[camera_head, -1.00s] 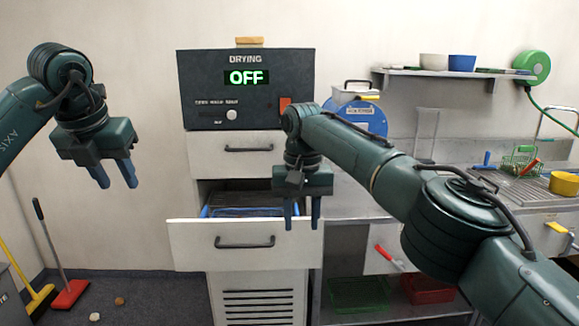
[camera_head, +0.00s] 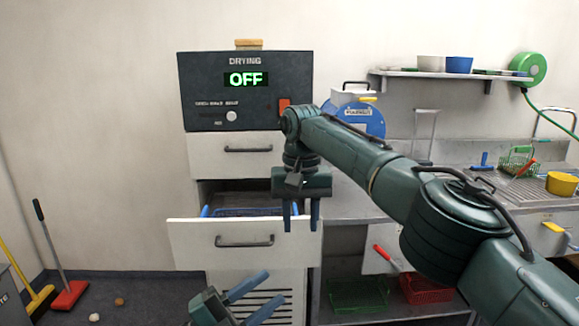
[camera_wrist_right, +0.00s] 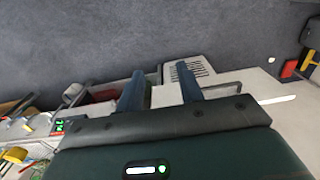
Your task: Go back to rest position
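My left gripper (camera_head: 256,298) is low in the head view, in front of the slotted lower panel of the drying cabinet. Its blue fingers are apart with nothing between them. My right gripper (camera_head: 301,216) hangs fingers-down in front of the right part of the open drawer (camera_head: 190,245). Its fingers are apart and empty. They also show in the right wrist view (camera_wrist_right: 160,88), spread over the floor and cabinet side. Whether the right fingers touch the drawer cannot be told.
The drying cabinet (camera_head: 290,75) reads OFF, and its lower drawer stands pulled out with a blue-rimmed tray (camera_head: 250,211) inside. A sink counter (camera_head: 440,197) is on the right.

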